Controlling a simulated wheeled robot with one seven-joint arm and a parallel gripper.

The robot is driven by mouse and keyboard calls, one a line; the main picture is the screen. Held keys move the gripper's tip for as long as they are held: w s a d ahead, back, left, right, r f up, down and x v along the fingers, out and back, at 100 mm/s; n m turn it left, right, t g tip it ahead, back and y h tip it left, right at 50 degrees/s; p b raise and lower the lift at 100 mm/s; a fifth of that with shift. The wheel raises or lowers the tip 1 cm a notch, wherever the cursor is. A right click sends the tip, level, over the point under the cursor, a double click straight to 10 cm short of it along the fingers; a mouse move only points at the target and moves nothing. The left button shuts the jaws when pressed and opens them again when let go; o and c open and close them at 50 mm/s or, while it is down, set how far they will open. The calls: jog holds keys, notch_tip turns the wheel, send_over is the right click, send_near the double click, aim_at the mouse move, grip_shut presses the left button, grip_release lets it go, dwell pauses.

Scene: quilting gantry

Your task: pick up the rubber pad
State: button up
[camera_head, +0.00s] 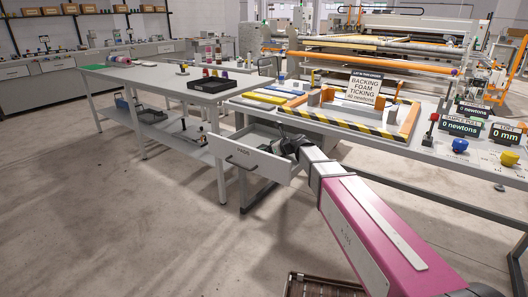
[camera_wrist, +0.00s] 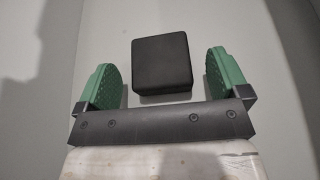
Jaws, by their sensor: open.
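The rubber pad (camera_wrist: 162,65) is a black, rounded square block lying on the pale floor of an open drawer in the wrist view. My gripper (camera_wrist: 164,78) is open, with a green finger pad on each side of the block and a gap on both sides. In the head view my gripper end (camera_head: 287,143) reaches into the open drawer (camera_head: 247,160) under the workbench. The pad is hidden there behind the drawer front and my arm.
The drawer's front and side walls stand close around my gripper. The bench top (camera_head: 330,133) is above the drawer, with a striped frame (camera_head: 305,118) and a sign (camera_head: 365,88) on it. A grey table (camera_head: 150,76) with a black tray (camera_head: 216,83) stands to the left. Open floor lies in front.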

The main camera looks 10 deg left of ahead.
jog(key=shift+w+a+f, duration=0.25)
jog(key=shift+a, duration=0.15)
jog(key=c, duration=1)
jog(key=shift+c, duration=0.2)
notch_tip(320, 180, up, 10)
